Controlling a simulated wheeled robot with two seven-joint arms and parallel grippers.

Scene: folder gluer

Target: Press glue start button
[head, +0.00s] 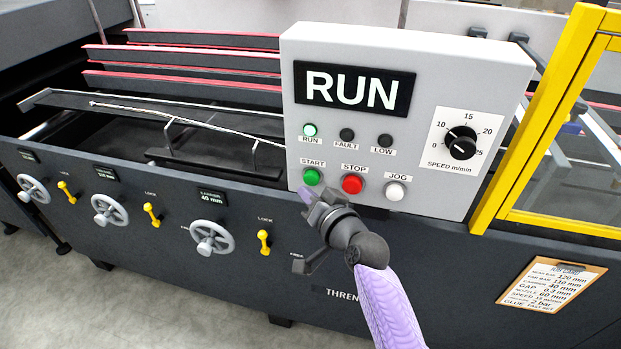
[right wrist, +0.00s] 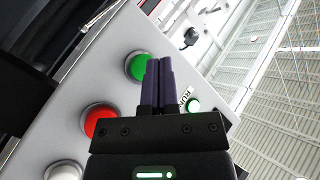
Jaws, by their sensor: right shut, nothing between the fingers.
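The control box (head: 440,90) is light grey, and its display reads RUN. The green START button (head: 312,177) is at its lower left, with the red STOP button (head: 352,184) and white JOG button (head: 396,190) to the right. The green RUN lamp (head: 310,130) above START looks lit. My right gripper (head: 306,194) is shut and empty, its fingertips just below the START button in the head view. In the right wrist view the shut fingers (right wrist: 160,66) lie beside the green button (right wrist: 139,66). I cannot tell whether they touch it. My left gripper is out of view.
A speed knob (head: 461,143) is on the box's right side. A yellow guard frame (head: 530,130) stands close to its right. Handwheels (head: 212,237) and yellow lock levers (head: 264,240) line the machine front. A clipboard (head: 551,283) hangs at lower right.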

